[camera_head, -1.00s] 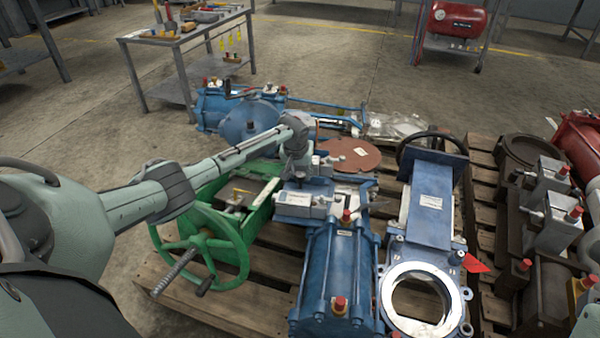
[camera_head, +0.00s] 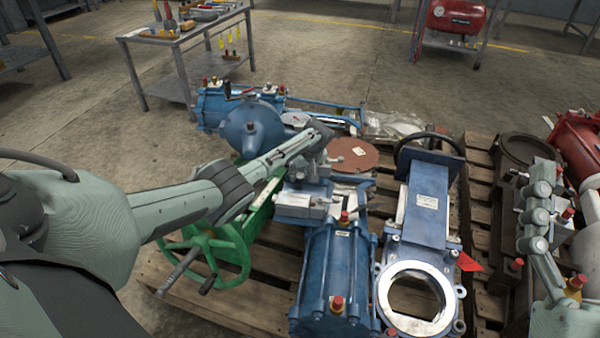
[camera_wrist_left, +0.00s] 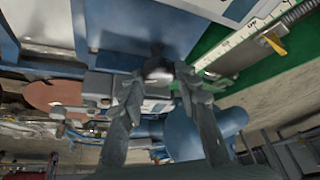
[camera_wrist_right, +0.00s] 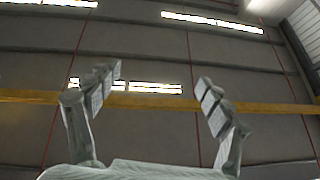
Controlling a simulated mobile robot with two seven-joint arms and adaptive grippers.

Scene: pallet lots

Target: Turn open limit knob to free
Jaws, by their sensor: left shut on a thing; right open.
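A small dark knob with a bright metal collar (camera_wrist_left: 158,68) shows between the fingertips of my left gripper (camera_wrist_left: 160,75) in the left wrist view. It sits against a blue housing, and its markings cannot be read. In the head view my left gripper (camera_head: 322,172) is over the grey block on top of the blue actuator (camera_head: 338,265); the fingers are shut on the knob, which my wrist and fingers hide there. My right gripper (camera_wrist_right: 150,85) is open and empty, pointing at the ceiling. It also shows at the right of the head view (camera_head: 540,185).
A green handwheel (camera_head: 205,258) stands below my left forearm. A blue gate valve (camera_head: 425,210) with a red pointer lies to the right. Wooden pallets (camera_head: 260,290) carry the parts.

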